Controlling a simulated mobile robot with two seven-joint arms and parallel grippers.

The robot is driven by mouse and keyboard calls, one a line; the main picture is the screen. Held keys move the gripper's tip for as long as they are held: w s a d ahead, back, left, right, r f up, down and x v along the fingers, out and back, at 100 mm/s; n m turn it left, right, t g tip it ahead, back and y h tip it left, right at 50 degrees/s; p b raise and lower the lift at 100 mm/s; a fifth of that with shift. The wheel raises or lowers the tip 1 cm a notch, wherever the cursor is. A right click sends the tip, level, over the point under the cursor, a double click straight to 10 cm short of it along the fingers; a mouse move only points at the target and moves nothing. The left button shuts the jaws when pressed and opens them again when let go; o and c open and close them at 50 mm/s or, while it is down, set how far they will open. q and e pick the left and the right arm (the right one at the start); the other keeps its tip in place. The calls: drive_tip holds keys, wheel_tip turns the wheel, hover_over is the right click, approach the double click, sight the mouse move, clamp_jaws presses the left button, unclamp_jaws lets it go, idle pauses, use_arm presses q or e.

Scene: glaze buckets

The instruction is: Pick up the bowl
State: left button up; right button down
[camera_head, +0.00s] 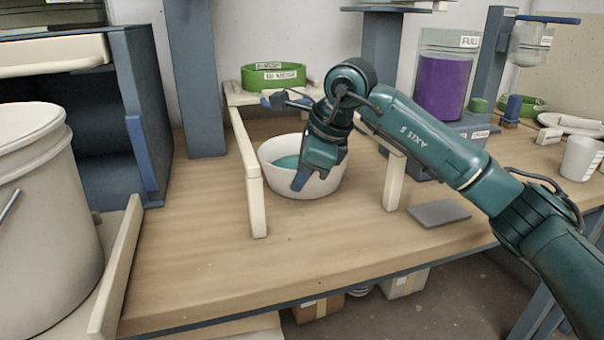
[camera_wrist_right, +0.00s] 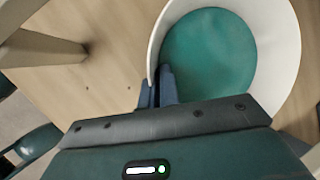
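The bowl (camera_head: 279,181) is white with teal glaze inside. It appears to rest upright on the wooden table between two cream wooden rails. My right gripper (camera_head: 300,181) reaches down over its near side and covers part of its inside. In the right wrist view the bowl (camera_wrist_right: 277,48) fills the upper right. There my right gripper (camera_wrist_right: 158,87) has its blue fingers close together, one inside and one outside the rim, shut on the bowl's wall. My left gripper is not in view.
Cream rails (camera_head: 246,160) stand left and right of the bowl. A green dish (camera_head: 273,78) is behind it. A purple-filled container (camera_head: 442,85) stands at the back right, and a flat grey plate (camera_head: 438,213) lies at the right. A large white bucket (camera_head: 45,210) is at the left. The front table is clear.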

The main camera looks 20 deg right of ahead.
drive_tip(key=shift+r, duration=0.2)
drive_tip(key=shift+r+p, duration=0.35)
drive_tip(key=shift+r, duration=0.65)
use_arm(q)
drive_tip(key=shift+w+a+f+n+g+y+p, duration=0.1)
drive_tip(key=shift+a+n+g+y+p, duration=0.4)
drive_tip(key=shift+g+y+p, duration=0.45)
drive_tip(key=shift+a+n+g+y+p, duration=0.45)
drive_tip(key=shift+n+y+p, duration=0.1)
drive_tip(key=shift+p, duration=0.7)
use_arm(e)
wheel_tip(320, 180, up, 16)
drive_tip(key=shift+f, duration=0.25)
drive_tip(key=shift+r, duration=0.15)
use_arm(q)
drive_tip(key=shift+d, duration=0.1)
